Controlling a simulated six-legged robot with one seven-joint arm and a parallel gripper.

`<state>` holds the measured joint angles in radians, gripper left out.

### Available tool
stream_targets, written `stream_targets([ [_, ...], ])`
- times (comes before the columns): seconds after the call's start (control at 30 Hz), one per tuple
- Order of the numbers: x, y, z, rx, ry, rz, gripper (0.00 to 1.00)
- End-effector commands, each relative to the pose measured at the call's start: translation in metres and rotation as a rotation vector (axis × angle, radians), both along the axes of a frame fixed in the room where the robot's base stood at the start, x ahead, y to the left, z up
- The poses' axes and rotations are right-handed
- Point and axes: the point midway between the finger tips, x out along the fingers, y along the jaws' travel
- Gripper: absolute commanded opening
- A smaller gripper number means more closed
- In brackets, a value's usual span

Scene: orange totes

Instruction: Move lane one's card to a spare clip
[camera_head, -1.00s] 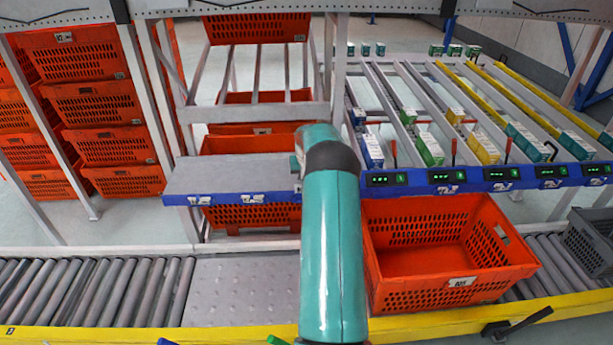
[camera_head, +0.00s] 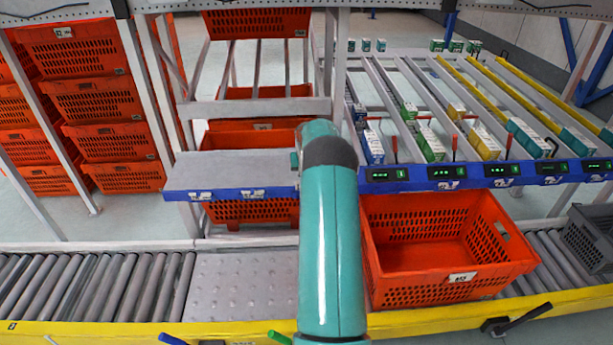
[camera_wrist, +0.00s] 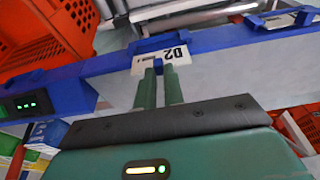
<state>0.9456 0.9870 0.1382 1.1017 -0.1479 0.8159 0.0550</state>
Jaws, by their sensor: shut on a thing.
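My gripper (camera_wrist: 159,85) has two green fingers, shut on a white card (camera_wrist: 168,58) with dark printing that seems to read "02". The card is at a blue clip (camera_wrist: 160,43) on the blue rail (camera_wrist: 100,65); I cannot tell whether it is seated in it or just clear. In the head view my teal arm reaches up to the rail and hides the gripper and card. Two clips (camera_head: 200,196) (camera_head: 252,194) with white faces sit on the rail's left part. In the wrist view another white-faced clip (camera_wrist: 277,20) is at upper right.
Green-lit displays (camera_head: 386,175) line the rail under lanes of cartons (camera_head: 430,144). An orange tote (camera_head: 440,285) stands on the roller conveyor right of my arm, with a grey crate (camera_head: 590,240) beyond. Stacked orange totes (camera_head: 100,100) fill the left. The metal plate (camera_head: 240,285) is bare.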

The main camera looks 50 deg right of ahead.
Motion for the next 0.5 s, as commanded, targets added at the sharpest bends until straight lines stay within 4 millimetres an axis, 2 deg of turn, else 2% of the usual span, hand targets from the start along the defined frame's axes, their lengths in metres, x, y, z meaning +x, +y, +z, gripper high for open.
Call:
stream_targets([
  [0.5,0.0003,0.0004,-0.0068,0.001,0.000,0.000,0.00],
])
